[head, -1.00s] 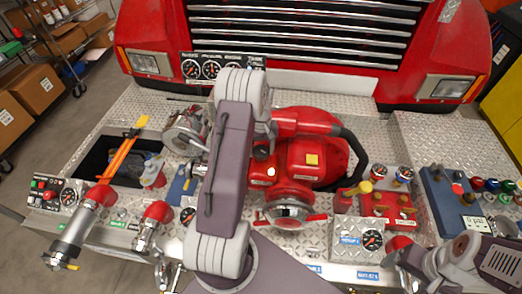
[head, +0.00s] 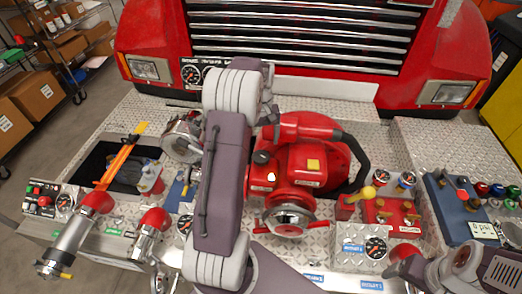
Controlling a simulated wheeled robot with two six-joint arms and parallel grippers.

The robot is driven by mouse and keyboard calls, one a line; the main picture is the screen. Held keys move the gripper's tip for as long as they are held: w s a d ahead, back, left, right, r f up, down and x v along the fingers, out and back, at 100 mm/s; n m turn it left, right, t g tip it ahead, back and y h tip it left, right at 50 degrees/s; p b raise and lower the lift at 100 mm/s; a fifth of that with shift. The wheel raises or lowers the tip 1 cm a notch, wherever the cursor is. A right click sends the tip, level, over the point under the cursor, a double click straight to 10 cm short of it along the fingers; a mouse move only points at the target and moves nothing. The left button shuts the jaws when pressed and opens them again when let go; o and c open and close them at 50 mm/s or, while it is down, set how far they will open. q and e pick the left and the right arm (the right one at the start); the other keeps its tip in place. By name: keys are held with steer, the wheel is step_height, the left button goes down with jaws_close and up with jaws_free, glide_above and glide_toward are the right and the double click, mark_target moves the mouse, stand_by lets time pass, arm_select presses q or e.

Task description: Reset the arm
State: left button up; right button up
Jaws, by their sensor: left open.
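My left arm rises from the bottom middle of the head view and is folded upward in front of the red pump (head: 318,165). Its left gripper (head: 268,112) is small and partly hidden behind the wrist, above the left part of the pump. It is open, and I see nothing held in it. My right arm shows only as links at the bottom right; its gripper is not visible.
The diamond-plate bumper (head: 440,150) carries red-capped pipes (head: 97,203), a gauge box (head: 375,248), a red valve block (head: 392,212) and a blue manifold (head: 455,205). The red truck (head: 300,40) stands behind.

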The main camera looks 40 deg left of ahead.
arm_select(q)
steer(key=shift+r, duration=0.3)
steer(key=shift+f, duration=0.1)
steer(key=s+d+f+m+b, duration=0.2)
steer(key=s+d+b, duration=0.1)
steer(key=d, duration=0.3)
steer(key=s+d+f+m+b, duration=0.2)
steer(key=s+d+f+b, duration=0.1)
steer(key=d, duration=0.3)
steer(key=s+d+f+m+b, duration=0.2)
steer(key=s+d+f+b, duration=0.1)
steer(key=d, duration=0.3)
steer(key=shift+s+d+f+t+b, duration=0.1)
steer(key=shift+s+d+t+b, duration=0.2)
steer(key=shift+d+b, duration=0.1)
steer(key=s+f+m, duration=0.2)
steer(key=s+f, duration=0.2)
steer(key=s, duration=0.2)
steer(key=shift+d+f+m+t, duration=0.3)
steer(key=shift+d+f+m, duration=0.1)
